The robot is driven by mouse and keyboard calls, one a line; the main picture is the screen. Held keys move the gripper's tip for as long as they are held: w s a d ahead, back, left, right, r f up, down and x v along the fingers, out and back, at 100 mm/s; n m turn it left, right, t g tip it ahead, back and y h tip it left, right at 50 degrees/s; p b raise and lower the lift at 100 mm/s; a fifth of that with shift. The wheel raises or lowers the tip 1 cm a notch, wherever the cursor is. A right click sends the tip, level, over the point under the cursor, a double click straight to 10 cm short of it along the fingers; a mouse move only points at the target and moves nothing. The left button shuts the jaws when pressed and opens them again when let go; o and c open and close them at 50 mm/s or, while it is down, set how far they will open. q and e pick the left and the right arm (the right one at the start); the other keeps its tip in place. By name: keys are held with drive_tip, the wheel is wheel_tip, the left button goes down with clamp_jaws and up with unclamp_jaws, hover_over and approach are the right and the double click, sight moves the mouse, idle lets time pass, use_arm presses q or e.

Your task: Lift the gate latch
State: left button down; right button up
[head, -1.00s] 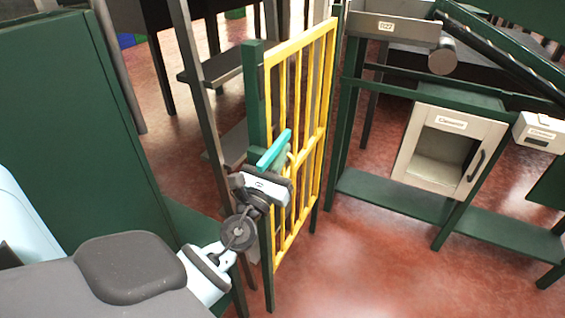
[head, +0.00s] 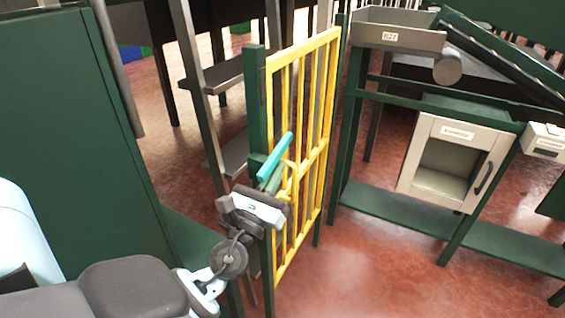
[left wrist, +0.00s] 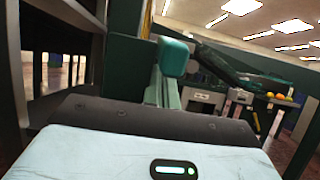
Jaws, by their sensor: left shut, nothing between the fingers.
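The gate (head: 329,95) is a tall yellow barred frame beside a dark green post (head: 256,100). The teal latch bar (head: 275,156) sits at the gate's post side, about mid-height, tilted up to the right. In the left wrist view, the teal latch (left wrist: 174,56) rises just beyond the gripper's dark front edge. My left gripper (head: 275,183) is just below the latch, shut and empty. Its fingertips are partly hidden, so I cannot tell whether they touch the latch. My right gripper is in neither view.
A dark green panel (head: 70,130) stands close on the left. Behind the gate post is a grey shelf rack (head: 215,74). To the right are a green bench frame (head: 395,205) and a pale open-fronted box (head: 447,165). Red floor (head: 350,270) is clear in front.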

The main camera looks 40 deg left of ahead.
use_arm(q)
drive_tip(key=shift+b+v, duration=0.55)
drive_tip(key=shift+v, duration=1.5)
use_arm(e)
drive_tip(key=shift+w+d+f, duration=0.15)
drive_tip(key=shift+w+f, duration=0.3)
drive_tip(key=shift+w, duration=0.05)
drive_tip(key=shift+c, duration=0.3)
